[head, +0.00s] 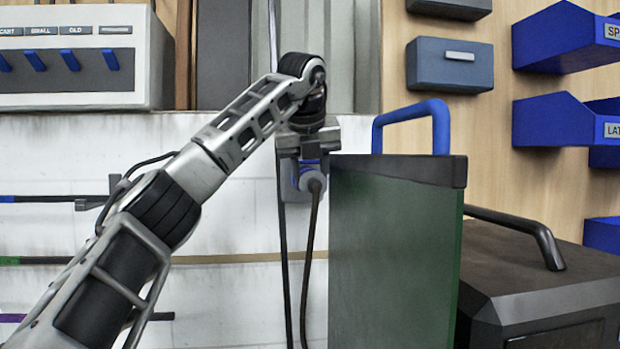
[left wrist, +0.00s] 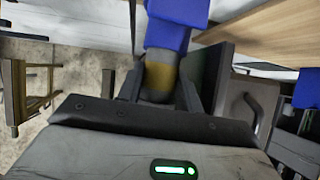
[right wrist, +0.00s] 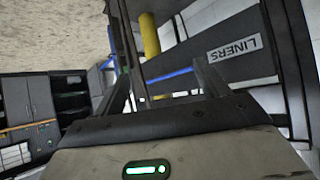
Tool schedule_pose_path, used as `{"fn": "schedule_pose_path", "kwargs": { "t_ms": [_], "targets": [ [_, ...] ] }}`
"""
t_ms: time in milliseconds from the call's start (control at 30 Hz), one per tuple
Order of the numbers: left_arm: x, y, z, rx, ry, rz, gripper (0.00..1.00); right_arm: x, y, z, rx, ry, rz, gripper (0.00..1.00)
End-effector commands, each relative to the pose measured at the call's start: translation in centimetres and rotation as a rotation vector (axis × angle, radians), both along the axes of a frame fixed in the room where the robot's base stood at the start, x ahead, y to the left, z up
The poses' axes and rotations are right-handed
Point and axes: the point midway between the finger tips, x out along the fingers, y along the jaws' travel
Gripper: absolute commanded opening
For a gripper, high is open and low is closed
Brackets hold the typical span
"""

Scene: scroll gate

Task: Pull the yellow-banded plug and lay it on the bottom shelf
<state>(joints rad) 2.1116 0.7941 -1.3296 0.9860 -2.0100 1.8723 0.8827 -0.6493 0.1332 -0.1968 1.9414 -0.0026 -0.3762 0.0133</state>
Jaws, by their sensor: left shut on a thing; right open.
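My left gripper (left wrist: 160,92) is shut on the yellow-banded plug (left wrist: 159,75). The dull yellow band shows between the fingers, with a blue part (left wrist: 177,28) right beyond it. In the head view my left gripper (head: 308,148) is at the wall, just above a grey round connector (head: 313,181) with a dark cable hanging down. I cannot tell whether the plug is still seated. My right gripper (right wrist: 165,88) is open and empty in the right wrist view; it is not in the head view. I cannot make out the bottom shelf.
A black case (head: 540,285) is at the lower right. Blue bins (head: 555,120) hang on the right wall. A panel marked LINERS (right wrist: 235,48) is near my right gripper.

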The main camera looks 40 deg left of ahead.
Motion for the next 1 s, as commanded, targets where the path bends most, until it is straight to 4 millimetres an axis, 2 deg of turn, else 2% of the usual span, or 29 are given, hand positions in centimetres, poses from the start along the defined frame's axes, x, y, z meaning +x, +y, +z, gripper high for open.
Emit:
{"fn": "schedule_pose_path", "kwargs": {
  "t_ms": [1000],
  "targets": [
    [-2.0,-2.4,0.0,0.001,-0.001,-0.001,0.0,0.0,0.1,-1.2,0.006,-0.015,0.001,0.74]
  ]
}}
